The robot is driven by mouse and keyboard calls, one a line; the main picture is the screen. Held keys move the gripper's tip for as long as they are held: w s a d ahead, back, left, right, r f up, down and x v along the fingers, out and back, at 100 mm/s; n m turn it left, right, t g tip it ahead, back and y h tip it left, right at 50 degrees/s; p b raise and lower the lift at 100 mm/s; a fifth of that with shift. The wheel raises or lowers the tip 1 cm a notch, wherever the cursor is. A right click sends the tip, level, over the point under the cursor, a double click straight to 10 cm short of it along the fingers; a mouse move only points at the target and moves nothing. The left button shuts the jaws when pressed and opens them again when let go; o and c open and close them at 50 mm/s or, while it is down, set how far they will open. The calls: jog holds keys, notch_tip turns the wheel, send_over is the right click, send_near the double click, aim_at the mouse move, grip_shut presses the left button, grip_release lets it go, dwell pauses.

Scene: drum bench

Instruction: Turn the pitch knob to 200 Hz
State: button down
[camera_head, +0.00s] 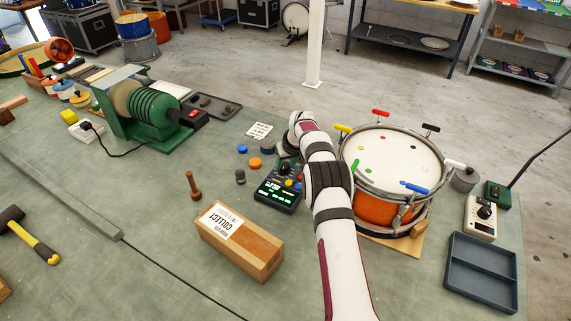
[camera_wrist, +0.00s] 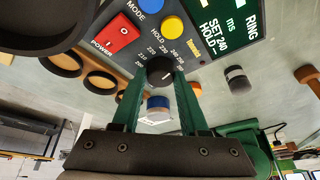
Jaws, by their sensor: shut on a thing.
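The tuner box (camera_head: 276,196) is dark with a lit green display and sits mid-bench, left of the drum. In the wrist view its panel has a red POWER switch (camera_wrist: 115,36), a blue MODE button (camera_wrist: 152,8), a yellow HOLD button (camera_wrist: 174,27) and a display (camera_wrist: 225,25) reading SET 240. The black pitch knob (camera_wrist: 160,69) has a pale pointer mark and a number scale partly around it; the exact mark it points at is hard to read. My gripper (camera_wrist: 160,82) is shut on the knob, one green finger on each side. In the head view my arm partly covers the box.
The orange drum (camera_head: 375,208) stands just right of my arm. A wooden peg (camera_head: 193,185), a blue cap (camera_head: 242,149) and an orange cap (camera_head: 255,163) lie to the left. A grey tray (camera_head: 481,272) is at right.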

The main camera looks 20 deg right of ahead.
jog(key=n, duration=0.1)
jog(key=n+y, duration=0.1)
jog(key=n, duration=0.1)
jog(key=shift+w+d+n+g, duration=0.15)
jog(key=shift+w+n+g, duration=0.05)
jog(key=shift+n+g, duration=0.1)
jog(key=shift+s+n+y, duration=0.1)
jog(key=shift+n+y, duration=0.3)
jog(key=shift+n, duration=0.1)
jog(key=shift+c, duration=2.2)
grip_release()
jog(key=v, duration=0.2)
jog(key=w+v, duration=0.1)
jog(key=v, duration=0.1)
jog(key=shift+s+r, duration=0.1)
jog(key=shift+r, duration=0.45)
jog(key=s+d+r, duration=0.6)
jog(key=s+d, duration=0.1)
jog(key=d, duration=0.1)
jog(key=shift+r, duration=0.1)
